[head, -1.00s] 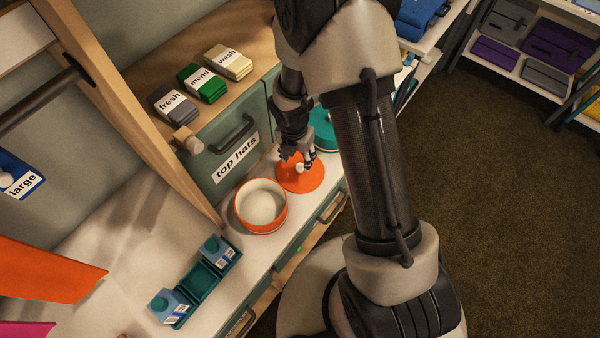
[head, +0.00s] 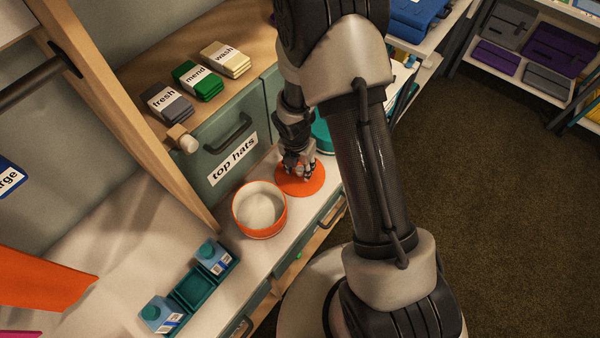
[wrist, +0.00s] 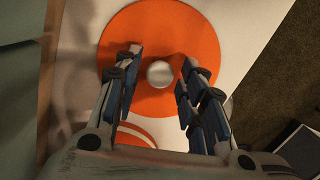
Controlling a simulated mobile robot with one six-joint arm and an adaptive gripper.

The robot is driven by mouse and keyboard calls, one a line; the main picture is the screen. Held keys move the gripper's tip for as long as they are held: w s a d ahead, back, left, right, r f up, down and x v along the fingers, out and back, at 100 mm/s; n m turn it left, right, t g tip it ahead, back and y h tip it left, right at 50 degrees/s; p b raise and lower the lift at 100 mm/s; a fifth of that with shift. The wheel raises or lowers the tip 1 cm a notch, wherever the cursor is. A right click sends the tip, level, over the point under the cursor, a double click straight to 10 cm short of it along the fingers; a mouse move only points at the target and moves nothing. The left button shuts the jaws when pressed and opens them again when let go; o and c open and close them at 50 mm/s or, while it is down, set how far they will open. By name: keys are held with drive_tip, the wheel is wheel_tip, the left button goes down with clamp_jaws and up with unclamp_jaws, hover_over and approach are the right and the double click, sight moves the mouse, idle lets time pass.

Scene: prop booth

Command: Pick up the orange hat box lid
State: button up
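The orange hat box lid (head: 312,186) lies flat on the white counter. In the wrist view it is a round orange disc (wrist: 203,30) with a pale round knob (wrist: 160,73) at its centre. My gripper (wrist: 158,68) is open above the lid, its fingers on either side of the knob with gaps to it. In the head view my gripper (head: 298,172) is over the lid and hides the knob. The open orange-rimmed box (head: 260,209), pale inside, stands beside the lid on the left.
A teal round box (head: 322,137) stands behind the lid. A teal tray (head: 194,287) with blue cartons is at the front left. The "top hats" drawer (head: 234,158) is behind the counter. The white counter's right edge drops to the floor.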

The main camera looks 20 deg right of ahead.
drive_tip(key=c, duration=0.7)
drive_tip(key=shift+r, duration=0.15)
drive_tip(key=shift+c, duration=0.2)
